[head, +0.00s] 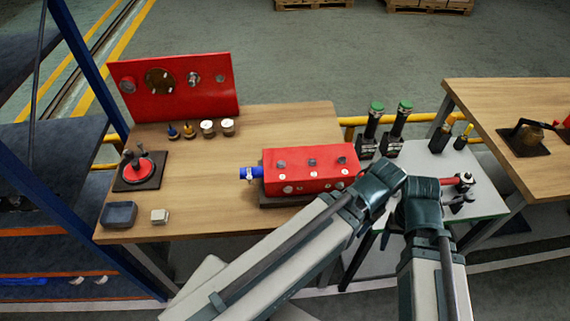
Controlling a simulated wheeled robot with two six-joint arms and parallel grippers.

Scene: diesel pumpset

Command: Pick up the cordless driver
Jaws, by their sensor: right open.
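A small red and dark tool (454,181) lies on the right part of the grey table; it may be the cordless driver, but it is too small and partly covered to be sure. My right arm reaches up from the bottom to just left of it. My right gripper (459,202) is open, close beside the tool; its dark fingers are hard to make out. I cannot tell whether they touch the tool. I cannot make out my left gripper in the view.
Two green-capped tools (374,118) (399,118) stand in dark holders at the grey table's (419,168) back edge. A red block (311,170) with a blue end sits on the wooden bench (285,125) to the left. Another wooden bench (500,100) stands at right.

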